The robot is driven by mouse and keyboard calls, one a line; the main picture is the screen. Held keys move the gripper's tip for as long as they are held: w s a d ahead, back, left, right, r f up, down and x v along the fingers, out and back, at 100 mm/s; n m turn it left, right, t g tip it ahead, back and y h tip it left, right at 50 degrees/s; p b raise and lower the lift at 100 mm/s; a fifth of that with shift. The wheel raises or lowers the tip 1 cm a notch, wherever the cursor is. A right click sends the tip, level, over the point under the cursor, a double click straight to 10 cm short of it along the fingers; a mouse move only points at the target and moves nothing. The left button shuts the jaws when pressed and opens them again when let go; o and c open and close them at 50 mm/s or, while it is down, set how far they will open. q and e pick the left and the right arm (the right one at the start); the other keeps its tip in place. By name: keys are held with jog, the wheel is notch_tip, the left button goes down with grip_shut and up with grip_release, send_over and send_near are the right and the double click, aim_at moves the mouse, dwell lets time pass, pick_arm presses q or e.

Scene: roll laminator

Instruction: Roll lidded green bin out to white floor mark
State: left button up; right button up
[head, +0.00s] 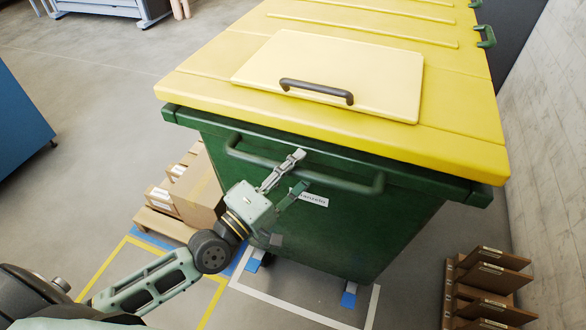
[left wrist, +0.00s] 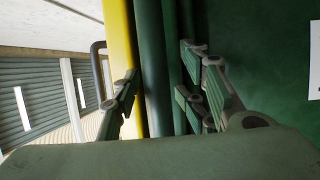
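The green bin (head: 320,235) stands upright with its yellow lid (head: 195,82) closed. A dark green bar handle (head: 350,183) runs across its front, below the lid. My left gripper (head: 301,170) is at this bar, its fingers apart, one above and one below it. In the left wrist view, the open fingers (left wrist: 160,95) stand on either side of the green bar (left wrist: 152,65), with visible gaps. The white floor mark (head: 290,312) is an outline on the floor at the bin's near side; its far part is hidden by the bin. My right gripper is not in view.
Cardboard boxes (head: 197,198) on a pallet (head: 163,224) stand left of the bin. A yellow floor outline (head: 106,262) lies near them. A brown rack (head: 485,290) stands at the lower right, by the pale wall (head: 555,130). A blue panel (head: 18,125) is at far left; open floor lies between.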

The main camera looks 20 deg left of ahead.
pick_arm(q)
jog(key=shift+s+a, duration=0.25)
jog(key=shift+s, duration=0.1)
jog(key=v, duration=1.1)
jog(key=shift+s, duration=0.1)
jog(key=s+a+f+m+g+y, duration=0.2)
jog(key=a+f+m+g, duration=0.1)
jog(key=f, duration=1)
jog(key=s+a+f+m+g+y, duration=0.2)
jog(key=a+f+m+y, duration=0.15)
jog(key=f, duration=1.05)
jog(key=s+a+f+m+g+y, duration=0.1)
jog(key=a+f+m+g, duration=0.15)
jog(key=f, duration=1.05)
jog(key=s+d+f+m+g, duration=0.2)
jog(key=s+f+g, duration=0.1)
jog(key=s+f, duration=0.3)
jog(key=s+d+f+m+g+y, duration=0.1)
jog(key=s+f+m+g, duration=0.1)
jog(key=s+f, duration=0.4)
jog(key=s+d+f+m+g+y, duration=0.1)
jog(key=s+f+g, duration=0.3)
jog(key=s, duration=1)
notch_tip(320, 180, down, 3)
jog(key=shift+d+r+m+g, duration=0.15)
jog(key=shift+d+m+g, duration=0.25)
jog(key=shift+d, duration=0.45)
